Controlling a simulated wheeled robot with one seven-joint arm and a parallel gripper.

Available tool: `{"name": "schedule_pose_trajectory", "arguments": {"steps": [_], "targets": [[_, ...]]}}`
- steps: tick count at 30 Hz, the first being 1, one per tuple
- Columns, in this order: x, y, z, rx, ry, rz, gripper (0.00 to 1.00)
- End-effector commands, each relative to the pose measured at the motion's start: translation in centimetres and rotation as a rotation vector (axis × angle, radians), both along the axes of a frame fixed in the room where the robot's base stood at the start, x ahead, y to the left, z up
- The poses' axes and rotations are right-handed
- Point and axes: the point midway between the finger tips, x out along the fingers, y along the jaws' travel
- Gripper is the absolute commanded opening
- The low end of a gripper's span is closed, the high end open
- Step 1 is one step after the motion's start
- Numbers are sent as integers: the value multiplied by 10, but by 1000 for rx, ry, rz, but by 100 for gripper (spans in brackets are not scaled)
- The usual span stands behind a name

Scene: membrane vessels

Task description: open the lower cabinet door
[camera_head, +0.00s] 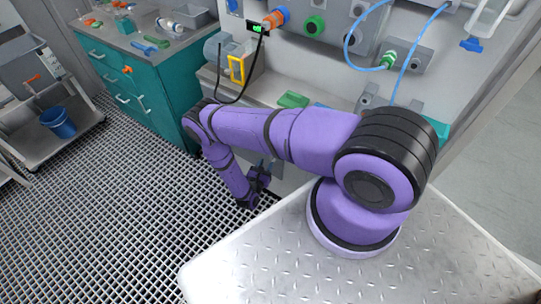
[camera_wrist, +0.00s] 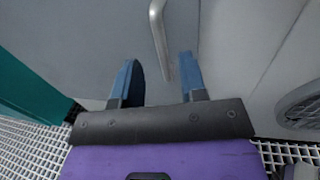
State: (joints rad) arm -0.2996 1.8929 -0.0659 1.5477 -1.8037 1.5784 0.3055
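The lower cabinet door is a flat grey panel (camera_wrist: 80,40) that fills much of the wrist view and appears closed. A pale metal bar handle (camera_wrist: 157,30) stands out from it, running down from the top edge of the wrist view. My gripper (camera_wrist: 158,60) is open, with its two blue fingers apart. The lower end of the handle shows between the fingertips, nearer the right finger. I cannot tell whether they touch. In the head view my gripper (camera_head: 264,172) is low in front of the bench, and my arm hides most of the cabinet front.
A teal drawer cabinet (camera_head: 165,95) stands to the left of the bench. A cart with a blue bucket (camera_head: 58,122) is at the far left. The grated floor (camera_head: 110,215) between them is clear. A round vent-like part (camera_wrist: 300,105) is at the right of the wrist view.

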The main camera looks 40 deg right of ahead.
Motion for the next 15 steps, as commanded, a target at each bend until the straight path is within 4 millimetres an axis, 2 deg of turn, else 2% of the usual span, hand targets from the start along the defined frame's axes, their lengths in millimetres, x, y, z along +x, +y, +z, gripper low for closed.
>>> {"name": "schedule_pose_trajectory", "arguments": {"steps": [6, 15], "targets": [[19, -33, 0, 0, -1, -3, 39], [31, -52, 0, 1, 1, -1, 39]]}}
